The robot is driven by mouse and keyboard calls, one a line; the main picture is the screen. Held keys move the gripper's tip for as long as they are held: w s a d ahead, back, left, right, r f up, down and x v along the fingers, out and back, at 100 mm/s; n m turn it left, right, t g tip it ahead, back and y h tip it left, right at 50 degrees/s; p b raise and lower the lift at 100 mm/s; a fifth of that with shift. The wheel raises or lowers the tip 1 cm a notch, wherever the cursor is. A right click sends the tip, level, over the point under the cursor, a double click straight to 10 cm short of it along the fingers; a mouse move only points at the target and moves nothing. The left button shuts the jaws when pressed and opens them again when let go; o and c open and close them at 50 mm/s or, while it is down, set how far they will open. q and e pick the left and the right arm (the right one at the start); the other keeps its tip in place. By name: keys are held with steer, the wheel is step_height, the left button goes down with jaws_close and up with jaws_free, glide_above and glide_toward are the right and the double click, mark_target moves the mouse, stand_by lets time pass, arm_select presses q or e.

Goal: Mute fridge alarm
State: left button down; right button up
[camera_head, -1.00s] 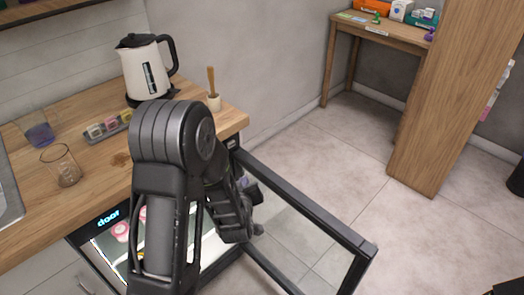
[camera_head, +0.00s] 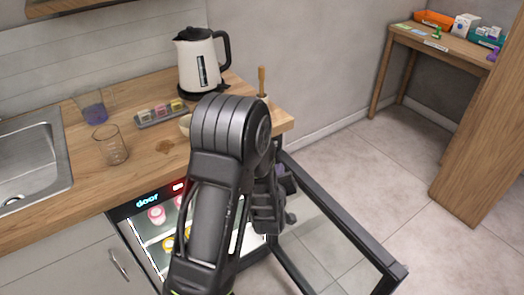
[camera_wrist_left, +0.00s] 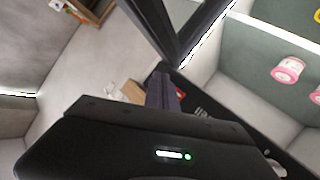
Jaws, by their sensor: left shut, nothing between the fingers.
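The fridge (camera_head: 116,216) is under the wooden counter, with its glass door (camera_head: 340,216) swung open to the right. Its display (camera_head: 147,202) reads "door" in cyan, with a red lit patch (camera_head: 180,187) beside it, partly hidden by my left arm. Pink-and-white containers (camera_head: 157,215) stand inside on a shelf; they also show in the wrist view (camera_wrist_left: 289,70). My left gripper (camera_head: 287,179) is shut and empty, between the fridge front and the open door. Its dark fingers show in the wrist view (camera_wrist_left: 162,92), apart from the containers. My right gripper is out of view.
On the counter (camera_head: 85,190) stand a kettle (camera_head: 201,65), a glass beaker (camera_head: 111,147), another with purple liquid (camera_head: 94,108), and a small tray of colored blocks (camera_head: 160,113). A sink (camera_head: 30,160) is at left. The floor (camera_head: 380,170) right of the door is clear.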

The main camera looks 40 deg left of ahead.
arm_select(q)
steer(key=w+a, duration=0.1)
steer(key=a, duration=0.5)
steer(key=shift+w+b, duration=0.35)
steer(key=shift+a+f, duration=0.1)
stand_by(1.6)
steer(key=shift+w+a+b, duration=0.15)
steer(key=shift+a+b, duration=0.1)
steer(key=shift+b, duration=0.1)
steer(key=shift+w+a+b, duration=0.1)
steer(key=shift+a+b, duration=0.2)
steer(key=shift+a, duration=0.2)
stand_by(0.6)
stand_by(0.3)
steer(key=shift+s+d, duration=0.25)
steer(key=shift+d, duration=0.65)
